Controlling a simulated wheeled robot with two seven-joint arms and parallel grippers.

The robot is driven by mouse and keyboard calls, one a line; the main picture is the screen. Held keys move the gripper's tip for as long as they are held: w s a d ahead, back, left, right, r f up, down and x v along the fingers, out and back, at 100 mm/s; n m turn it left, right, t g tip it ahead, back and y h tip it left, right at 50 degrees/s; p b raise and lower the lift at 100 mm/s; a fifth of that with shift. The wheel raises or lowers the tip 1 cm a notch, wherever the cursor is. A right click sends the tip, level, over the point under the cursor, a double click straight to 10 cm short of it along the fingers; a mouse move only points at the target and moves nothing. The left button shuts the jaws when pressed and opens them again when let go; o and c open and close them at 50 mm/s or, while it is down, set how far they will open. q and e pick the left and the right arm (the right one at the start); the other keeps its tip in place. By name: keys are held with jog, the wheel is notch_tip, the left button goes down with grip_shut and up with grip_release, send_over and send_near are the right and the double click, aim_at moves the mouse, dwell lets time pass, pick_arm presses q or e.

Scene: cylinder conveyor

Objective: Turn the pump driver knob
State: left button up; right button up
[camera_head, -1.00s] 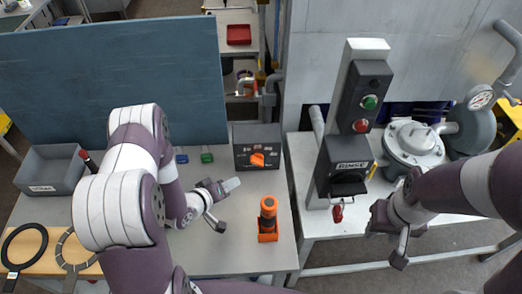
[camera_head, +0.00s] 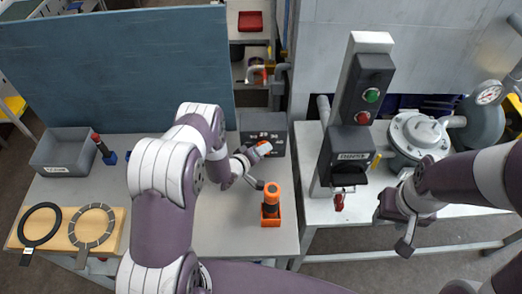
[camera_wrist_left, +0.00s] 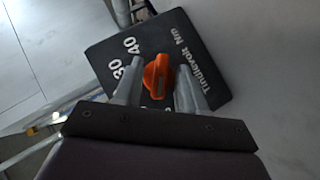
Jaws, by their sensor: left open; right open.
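The dark box (camera_head: 277,125) with white numbers stands at the back of the left table. Its orange knob is mostly hidden behind my left gripper (camera_head: 262,152) in the head view. In the left wrist view the orange knob (camera_wrist_left: 157,76) shows on the dark dial face (camera_wrist_left: 112,55). My left gripper (camera_wrist_left: 158,88) is open, with one finger on each side of the knob; I cannot tell whether they touch it. My right gripper (camera_head: 395,228) is open and empty in front of the right bench.
A grey bin (camera_head: 66,155) and a wooden board (camera_head: 65,230) with two rings lie at left. A control post (camera_head: 362,100) stands on the right bench (camera_head: 313,165).

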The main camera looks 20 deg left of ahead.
pick_arm(q)
jog(key=shift+a, duration=0.15)
grip_shut()
dwell(0.4)
jog(key=shift+w+d+r+m+g+y, duration=0.1)
jog(key=shift+d+m+g+y, duration=0.15)
jog(key=shift+m+g+y, duration=0.55)
jog(key=y, duration=0.1)
jog(key=m+g+y+b, duration=0.1)
jog(key=y, duration=0.1)
jog(key=shift+d+m, duration=0.25)
jog(key=shift+m, duration=0.05)
jog(key=shift+d+r+m+g+y, duration=0.15)
jog(key=shift+m+y, duration=0.15)
jog(key=shift+y, duration=0.3)
jog(key=shift+f+m+g+y, duration=0.15)
jog(key=shift+m+y, duration=0.15)
jog(key=shift+y, duration=0.3)
